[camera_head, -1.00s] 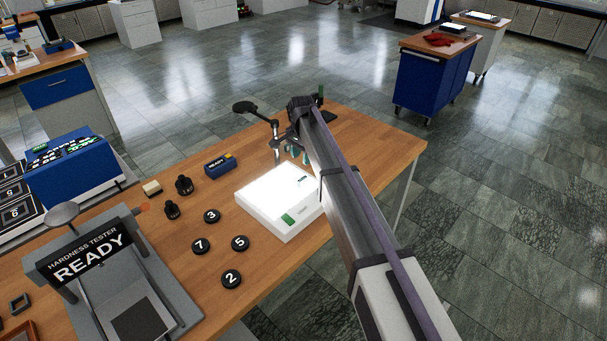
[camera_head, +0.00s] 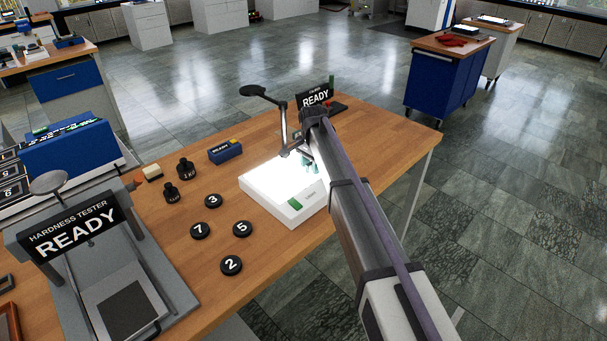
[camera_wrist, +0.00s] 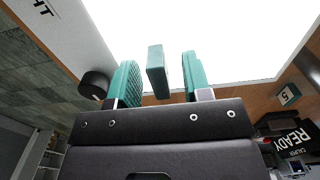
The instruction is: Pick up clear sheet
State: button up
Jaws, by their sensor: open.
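The light box (camera_head: 262,200) glows white on the wooden bench, with a green label on its front edge. Its lit surface also fills much of the wrist view (camera_wrist: 240,35). I cannot make out a clear sheet against the glow. A small teal block (camera_wrist: 157,72), possibly a tab, shows between my fingers in the wrist view. My gripper (camera_head: 311,163) is over the right rear part of the light box. Its two teal finger pads are open on either side of the block, with gaps visible. Whether the block touches the surface is hidden.
A jointed arm with a dark round head (camera_head: 252,91) rises behind the light box. A caliper READY sign (camera_head: 316,96) stands at the bench's rear. Black numbered discs (camera_head: 213,201), dark weights (camera_head: 186,169) and a blue box (camera_head: 225,152) lie left. The hardness tester (camera_head: 74,226) stands front left.

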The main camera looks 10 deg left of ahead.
jog(key=shift+r, duration=0.15)
grip_shut()
dwell(0.4)
